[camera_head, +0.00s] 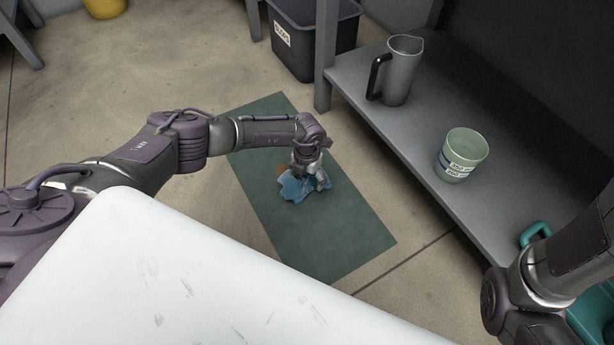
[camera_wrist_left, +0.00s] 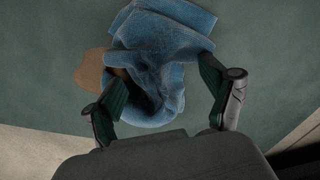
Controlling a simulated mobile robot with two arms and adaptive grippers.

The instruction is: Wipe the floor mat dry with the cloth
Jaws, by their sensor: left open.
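The green floor mat (camera_head: 330,235) lies flat on the floor in the head view. It also fills most of the left wrist view (camera_wrist_left: 270,60). The crumpled blue cloth (camera_head: 296,189) lies on the mat, near its middle. My left gripper (camera_head: 311,172) is directly over the cloth, pointing down. In the left wrist view its fingers stand apart (camera_wrist_left: 162,78) on either side of the near part of the cloth (camera_wrist_left: 160,45). A brown wet-looking patch (camera_wrist_left: 92,70) shows on the mat beside the cloth, partly covered by it. My right gripper is out of view.
A grey low shelf (camera_head: 420,135) runs along the right, holding a metal pitcher (camera_head: 402,75) and a pale green cup (camera_head: 462,152). A dark bin (camera_head: 330,40) stands behind the mat. A yellow container (camera_head: 105,8) is at the back left. Floor left of the mat is clear.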

